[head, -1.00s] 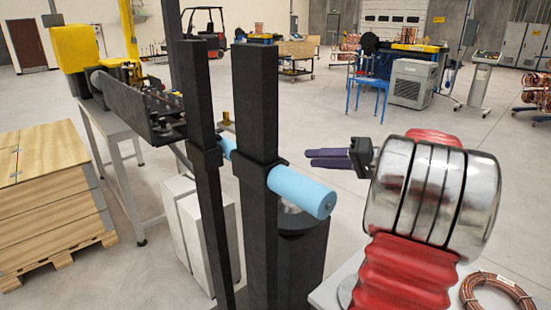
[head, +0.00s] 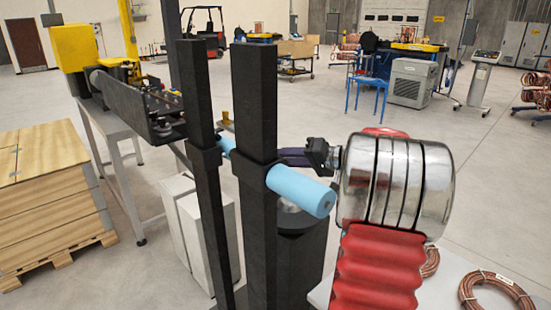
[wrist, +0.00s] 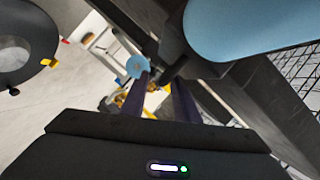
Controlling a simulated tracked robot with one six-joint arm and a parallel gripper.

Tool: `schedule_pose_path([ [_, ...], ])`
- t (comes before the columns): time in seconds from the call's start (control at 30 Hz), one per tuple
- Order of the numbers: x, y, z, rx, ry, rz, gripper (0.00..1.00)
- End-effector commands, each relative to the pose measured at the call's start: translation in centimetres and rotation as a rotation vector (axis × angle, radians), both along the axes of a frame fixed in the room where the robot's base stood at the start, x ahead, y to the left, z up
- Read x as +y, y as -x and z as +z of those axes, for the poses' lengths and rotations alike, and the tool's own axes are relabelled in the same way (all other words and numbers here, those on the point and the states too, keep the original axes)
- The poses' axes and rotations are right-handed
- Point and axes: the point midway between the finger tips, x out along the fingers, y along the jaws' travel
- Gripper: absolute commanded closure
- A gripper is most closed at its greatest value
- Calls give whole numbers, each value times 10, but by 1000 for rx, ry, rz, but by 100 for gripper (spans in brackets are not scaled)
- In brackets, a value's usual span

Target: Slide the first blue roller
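The light-blue roller (head: 300,190) sticks out to the right from a black bracket on the nearer post. A short bit of blue shows between the two posts. My gripper (head: 292,156) is just behind and above the roller in the head view; its purple fingertips reach the post's right edge and may be hidden behind it. In the wrist view my gripper (wrist: 160,84) has its two fingers apart with nothing visible between them. A large blue roller surface (wrist: 245,25) is at the upper right there, and a smaller blue round end (wrist: 138,66) lies beyond the left finger.
Two black upright posts (head: 255,100) stand close beside my gripper. A dark cylinder (head: 300,255) is below the roller. Copper coils (head: 498,292) lie on a light tabletop at the lower right. A wooden crate (head: 40,200) stands at the left.

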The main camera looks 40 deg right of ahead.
Motion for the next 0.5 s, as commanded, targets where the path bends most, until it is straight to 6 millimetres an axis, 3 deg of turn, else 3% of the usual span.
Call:
schedule_pose_path([
  [0.2, 7, -18, -4, -1, 0, 1, 72],
  [0.5, 8, -20, -5, -1, 0, -1, 72],
])
